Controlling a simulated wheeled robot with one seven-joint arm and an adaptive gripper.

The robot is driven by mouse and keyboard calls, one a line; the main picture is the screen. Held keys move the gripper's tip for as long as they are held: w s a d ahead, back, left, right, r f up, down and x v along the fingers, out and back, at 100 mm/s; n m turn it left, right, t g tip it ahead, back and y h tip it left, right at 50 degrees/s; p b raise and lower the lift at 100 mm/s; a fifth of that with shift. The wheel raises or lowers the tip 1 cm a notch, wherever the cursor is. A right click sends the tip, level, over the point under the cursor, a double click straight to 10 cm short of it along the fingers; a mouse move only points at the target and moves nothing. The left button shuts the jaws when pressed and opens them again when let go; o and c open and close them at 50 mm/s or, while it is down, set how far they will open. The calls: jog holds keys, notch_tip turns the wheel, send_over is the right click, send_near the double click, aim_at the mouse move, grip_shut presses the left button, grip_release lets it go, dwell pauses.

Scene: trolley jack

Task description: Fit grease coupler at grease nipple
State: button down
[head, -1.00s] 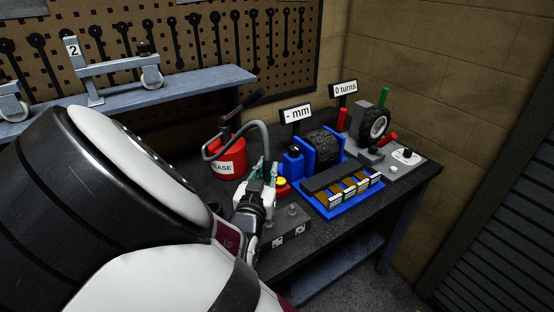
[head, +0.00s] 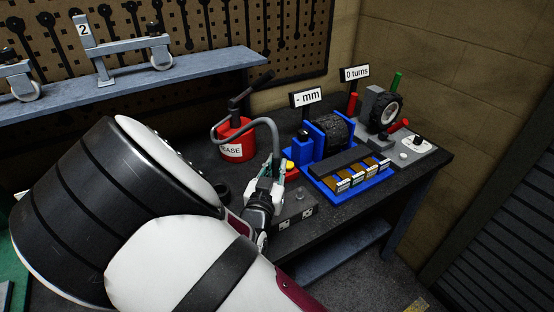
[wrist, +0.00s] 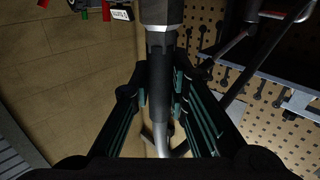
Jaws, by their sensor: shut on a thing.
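The red grease can (head: 236,142) stands on the dark bench with a grey hose (head: 273,127) arching from it to my gripper. My gripper (head: 267,181) is shut on the grease coupler at the hose end, above the bench front, right of the can. In the wrist view, my gripper's fingers (wrist: 161,92) close on both sides of the dark, upright coupler (wrist: 159,62). Its wider grey metal end (wrist: 161,12) reaches the top edge of the picture, and what lies past it is out of view. I cannot make out the grease nipple in either view.
A yellow-topped button (head: 290,165) and a grey block (head: 295,207) sit close to my gripper. Right of it are a blue fixture (head: 345,180) with a black roller (head: 333,130) and a grey wheel stand (head: 400,145). A shelf (head: 130,85) with caster frames is at the back left.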

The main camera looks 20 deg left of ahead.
aim_at(276, 179)
jog(key=shift+f, duration=0.55)
jog(key=shift+p, duration=0.75)
dwell(1.9)
jog(key=shift+f, duration=2.1)
jog(key=c, duration=1.5)
grip_release()
jog(key=shift+o, duration=0.2)
jog(key=shift+s, duration=0.1)
jog(key=s+d, duration=0.1)
jog(key=s, duration=1.1)
jog(key=shift+w, duration=0.1)
